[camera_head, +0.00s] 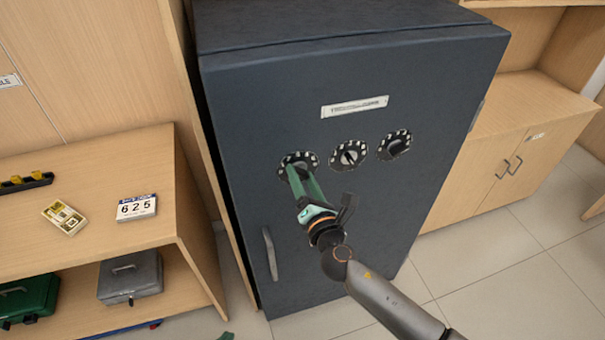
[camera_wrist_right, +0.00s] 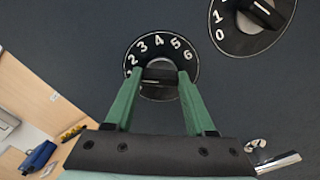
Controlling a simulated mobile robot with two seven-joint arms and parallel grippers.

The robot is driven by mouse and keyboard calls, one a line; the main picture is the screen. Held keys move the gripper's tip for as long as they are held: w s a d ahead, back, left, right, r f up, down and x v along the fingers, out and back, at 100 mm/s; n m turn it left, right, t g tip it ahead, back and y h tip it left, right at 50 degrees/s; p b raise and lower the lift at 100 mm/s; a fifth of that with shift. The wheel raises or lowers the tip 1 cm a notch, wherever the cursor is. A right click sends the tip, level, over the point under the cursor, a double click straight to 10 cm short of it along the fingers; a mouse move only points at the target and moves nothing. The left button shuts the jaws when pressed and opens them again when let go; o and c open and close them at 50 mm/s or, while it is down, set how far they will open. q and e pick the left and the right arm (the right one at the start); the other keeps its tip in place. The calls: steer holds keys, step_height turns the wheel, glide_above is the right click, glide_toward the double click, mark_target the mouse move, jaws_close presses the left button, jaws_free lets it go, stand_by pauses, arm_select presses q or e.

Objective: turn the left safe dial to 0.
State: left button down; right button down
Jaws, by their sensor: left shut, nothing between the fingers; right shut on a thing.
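The left safe dial (camera_head: 311,158) is a round black dial with white marks on the dark safe door (camera_head: 350,220), leftmost of three. In the right wrist view, the left dial (camera_wrist_right: 152,43) shows 2 to 6 over its upper arc; its lower part is hidden. My right gripper (camera_head: 292,169), with green fingers, is shut on the dial's black knob (camera_wrist_right: 159,74), one finger on each side. I cannot tell which number the knob points to. Only a green tip of my left gripper (camera_head: 226,336) shows at the bottom edge; it is shut, away from the safe.
The middle dial (camera_head: 348,155) and right dial (camera_head: 394,145) sit close beside the left one. A door handle (camera_head: 270,254) is below. Floor is clear at the right.

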steer(key=n, duration=0.4)
steer(key=shift+n+p, duration=0.3)
steer(key=shift+n, duration=1.6)
steer(key=shift+c, duration=1.2)
jaws_free()
steer(key=v, duration=1.2)
steer(key=shift+s+b, duration=0.25)
steer(key=shift+b, duration=0.1)
